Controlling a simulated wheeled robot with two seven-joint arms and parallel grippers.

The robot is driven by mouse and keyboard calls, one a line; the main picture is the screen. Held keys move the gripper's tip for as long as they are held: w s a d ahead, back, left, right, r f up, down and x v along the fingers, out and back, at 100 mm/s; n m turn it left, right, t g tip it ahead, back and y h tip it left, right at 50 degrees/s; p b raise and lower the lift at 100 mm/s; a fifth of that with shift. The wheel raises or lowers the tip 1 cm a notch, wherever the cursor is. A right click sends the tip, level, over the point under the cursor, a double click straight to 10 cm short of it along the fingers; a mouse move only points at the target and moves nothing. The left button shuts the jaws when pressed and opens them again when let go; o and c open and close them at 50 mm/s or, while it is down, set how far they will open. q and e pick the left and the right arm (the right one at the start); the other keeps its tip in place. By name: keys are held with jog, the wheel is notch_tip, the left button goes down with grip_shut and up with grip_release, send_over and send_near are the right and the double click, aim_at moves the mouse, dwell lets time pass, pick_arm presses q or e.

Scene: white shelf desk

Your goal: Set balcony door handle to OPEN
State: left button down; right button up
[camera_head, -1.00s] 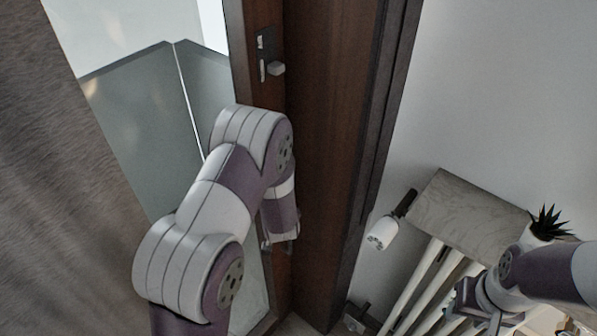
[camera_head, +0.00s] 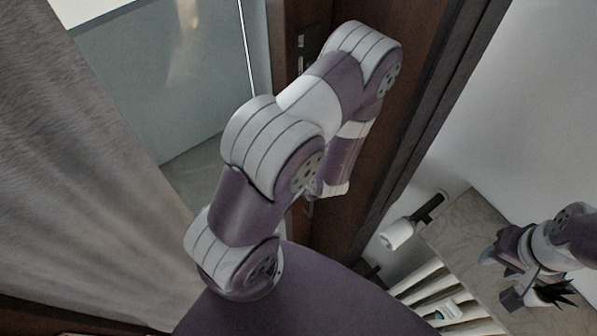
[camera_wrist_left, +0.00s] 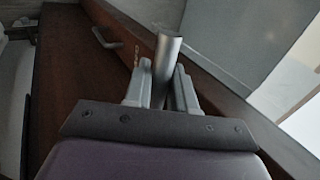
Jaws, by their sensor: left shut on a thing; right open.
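The dark brown balcony door frame (camera_head: 412,60) stands behind my left arm in the head view. In the left wrist view, a grey metal bar, the door handle (camera_wrist_left: 168,48), stands between the fingers of my left gripper (camera_wrist_left: 162,85), which is shut on it. The handle's far end sticks out past the fingertips. In the head view my left arm hides the left gripper and most of the handle. My right gripper (camera_head: 502,278) is open and empty above the shelf at the lower right.
A lock plate (camera_head: 301,42) shows on the door's edge. A second metal handle (camera_wrist_left: 104,38) shows in the wrist view. Grey glass (camera_head: 205,75) and a curtain (camera_head: 90,150) lie left. A white-grey shelf (camera_head: 478,218), a plant (camera_head: 556,292) and a white roll (camera_head: 398,234) are right.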

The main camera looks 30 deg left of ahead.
pick_arm(q)
jog(key=shift+w+r, duration=0.1)
dwell(0.4)
jog(key=c, duration=1.1)
grip_release()
jog(key=shift+d+r, duration=0.1)
jog(key=shift+d, duration=0.05)
jog(key=v, duration=1.2)
jog(key=shift+r, duration=0.2)
jog(key=shift+d, duration=0.1)
